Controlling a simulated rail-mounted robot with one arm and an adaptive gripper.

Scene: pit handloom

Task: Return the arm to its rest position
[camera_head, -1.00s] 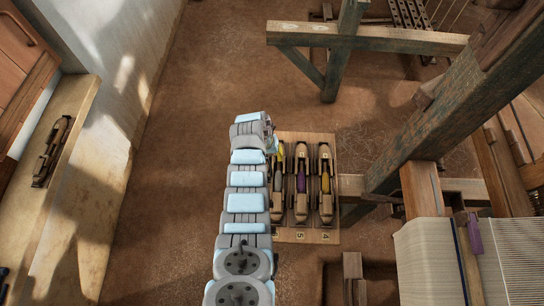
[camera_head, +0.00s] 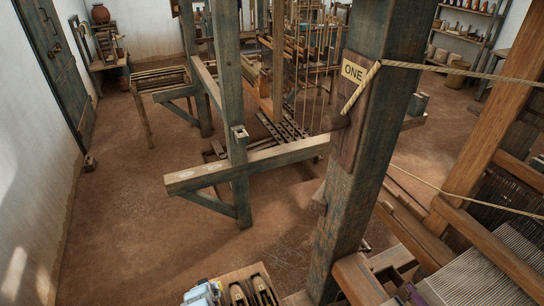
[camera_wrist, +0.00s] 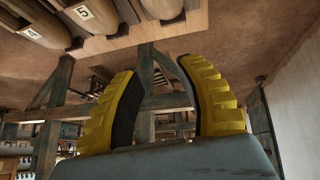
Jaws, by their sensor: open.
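My gripper (camera_wrist: 158,68) shows in the wrist view with its two yellow ridged fingers apart and nothing between them. My arm (camera_head: 203,293) shows only as a light blue and grey piece at the bottom edge of the head view, beside the wooden shuttle board (camera_head: 240,274). The gripper's fingers cannot be made out there. In the wrist view the board (camera_wrist: 118,40) and its shuttles fill the top, apart from the fingers in the picture. Number tags 5 (camera_wrist: 84,12) and 4 (camera_wrist: 31,33) show there.
A thick timber post (camera_head: 350,190) with a sign reading ONE stands right of the board. A loom frame beam (camera_head: 250,163) crosses behind it. Woven warp (camera_head: 480,275) lies at the lower right. Open floor (camera_head: 125,215) lies at the left.

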